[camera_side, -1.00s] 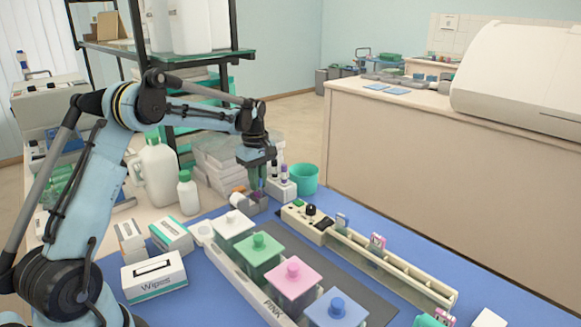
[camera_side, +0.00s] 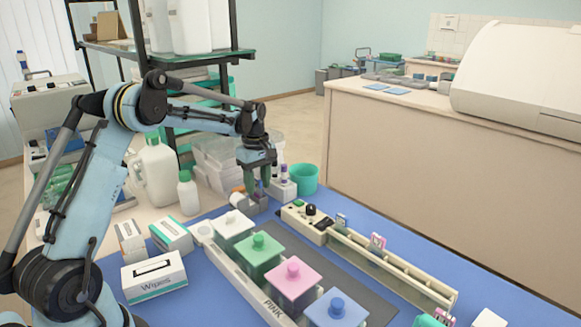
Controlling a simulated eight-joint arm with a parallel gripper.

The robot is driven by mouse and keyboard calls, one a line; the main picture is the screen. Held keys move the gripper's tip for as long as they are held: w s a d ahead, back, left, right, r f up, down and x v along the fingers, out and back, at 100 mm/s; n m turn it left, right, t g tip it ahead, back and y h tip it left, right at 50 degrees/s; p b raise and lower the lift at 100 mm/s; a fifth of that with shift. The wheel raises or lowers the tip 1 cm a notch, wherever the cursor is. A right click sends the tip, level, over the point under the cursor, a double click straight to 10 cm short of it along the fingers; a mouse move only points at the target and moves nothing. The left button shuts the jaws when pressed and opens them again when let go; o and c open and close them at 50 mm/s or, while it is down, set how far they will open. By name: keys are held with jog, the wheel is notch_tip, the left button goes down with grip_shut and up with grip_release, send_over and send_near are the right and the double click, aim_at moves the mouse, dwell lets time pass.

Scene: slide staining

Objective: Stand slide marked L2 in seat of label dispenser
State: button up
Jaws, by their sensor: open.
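My gripper (camera_side: 258,181) points down over the label dispenser (camera_side: 256,205), a small grey block with a white and orange roll on its left. Its green fingers are open and spread apart. A small purple piece (camera_side: 257,189), apparently the end of a slide, shows low between the fingers above the dispenser. It looks upright, but the fingers hide part of it and I cannot read a mark or see how it sits in the seat.
A white block with purple-capped tubes (camera_side: 284,186) and a teal cup (camera_side: 305,179) stand close right of my gripper. A cream rack (camera_side: 400,279) holds slides with grey and pink ends. Staining jars with coloured lids (camera_side: 260,246) fill the front tray.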

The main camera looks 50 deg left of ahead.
jog(key=shift+r, duration=0.1)
notch_tip(320, 180, up, 12)
dwell(0.5)
